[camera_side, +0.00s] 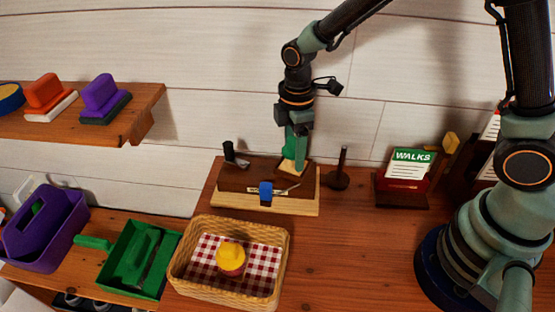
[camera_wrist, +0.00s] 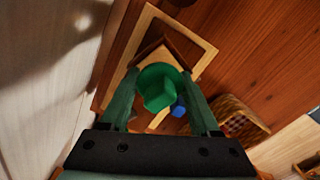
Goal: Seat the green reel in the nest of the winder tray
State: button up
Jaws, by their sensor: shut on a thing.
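The winder tray (camera_side: 235,182) is dark brown wood on a pale wooden base and stands on the desk near the wall. My gripper (camera_side: 295,158) points down over the tray's right end and is shut on the green reel. In the wrist view the reel (camera_wrist: 158,88) sits between the two fingers (camera_wrist: 160,80), above or within a brown square frame (camera_wrist: 150,50) that looks like the nest. In the side view the fingers mostly hide the reel, and a pale part shows below them. I cannot tell whether the reel touches the nest floor.
A blue piece (camera_side: 265,193) is at the tray's front, and a black post (camera_side: 229,151) at its left. A dark stand (camera_side: 339,178) is close on the right. A wicker basket (camera_side: 180,272) is in front. A card holder (camera_side: 405,190) stands farther right.

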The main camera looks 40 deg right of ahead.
jog(key=shift+f, duration=0.15)
jog(key=o, duration=1.4)
jog(key=shift+c, duration=0.2)
